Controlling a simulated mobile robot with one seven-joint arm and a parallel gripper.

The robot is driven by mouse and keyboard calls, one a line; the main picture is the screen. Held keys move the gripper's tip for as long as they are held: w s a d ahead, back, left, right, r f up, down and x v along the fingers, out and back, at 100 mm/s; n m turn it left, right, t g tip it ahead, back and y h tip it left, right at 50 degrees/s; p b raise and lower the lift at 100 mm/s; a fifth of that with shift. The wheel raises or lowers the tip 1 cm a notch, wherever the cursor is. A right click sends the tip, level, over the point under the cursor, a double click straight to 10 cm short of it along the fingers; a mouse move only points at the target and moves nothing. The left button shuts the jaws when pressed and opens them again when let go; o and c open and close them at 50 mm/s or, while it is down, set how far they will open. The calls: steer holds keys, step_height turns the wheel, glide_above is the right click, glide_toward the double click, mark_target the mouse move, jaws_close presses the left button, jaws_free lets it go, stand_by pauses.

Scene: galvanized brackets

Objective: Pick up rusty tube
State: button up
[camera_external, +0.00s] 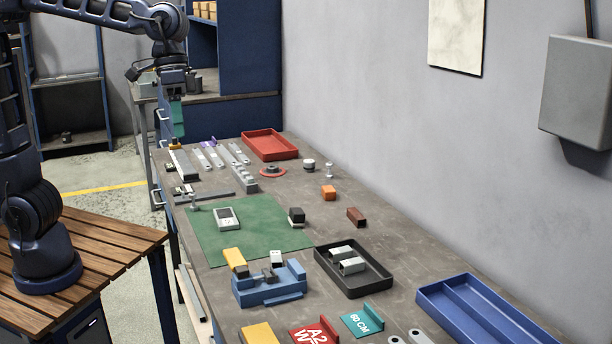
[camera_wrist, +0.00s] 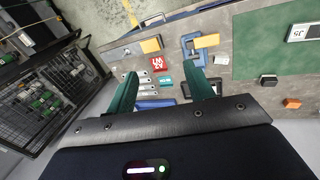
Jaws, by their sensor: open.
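The rusty tube (camera_external: 356,216) is a short reddish-brown square tube lying on the bench, right of the green mat and behind the black tray. I cannot make it out in the wrist view, where my gripper's dark body covers part of the bench. My gripper (camera_external: 177,120) has teal fingers and hangs high at the bench's far left end, well away from the tube. In the wrist view my gripper (camera_wrist: 161,80) is open, its fingers apart with nothing held between them.
An orange block (camera_external: 328,192) and a dark block (camera_external: 296,215) lie near the tube. The black tray (camera_external: 385,276) holds metal pieces. A blue fixture (camera_external: 270,290), red tray (camera_external: 289,155) and blue tray (camera_external: 435,300) also stand here. Bare bench surrounds the tube; the wall rises behind.

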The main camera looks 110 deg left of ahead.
steer(key=w+a+f+n+h, duration=0.2)
steer(key=w+a+f+n, duration=0.15)
steer(key=w+a, duration=0.65)
steer(key=w+a+f+n+h, duration=0.2)
steer(key=w+a+f+n, duration=0.15)
steer(key=w+a, duration=0.65)
steer(key=n+t+h, duration=0.4)
steer(key=n+t, duration=0.2)
steer(key=n, duration=0.5)
glide_above(357, 214)
steer(key=s+a, duration=0.5)
steer(key=a, duration=0.2)
steer(key=f, duration=2.9)
steer(key=shift+s+a+f, duration=0.15)
steer(key=shift+s+f, duration=0.05)
steer(key=shift+f, duration=0.35)
steer(key=x, duration=0.5)
steer(key=shift+f, duration=0.1)
steer(key=shift+s+f+x, duration=0.1)
steer(key=shift+f+x, duration=0.05)
steer(key=shift+x, duration=1.2)
steer(key=shift+s+f+x, duration=0.1)
steer(key=shift+s+x, duration=0.05)
steer(key=shift+x, duration=1.25)
steer(key=c, duration=1.1)
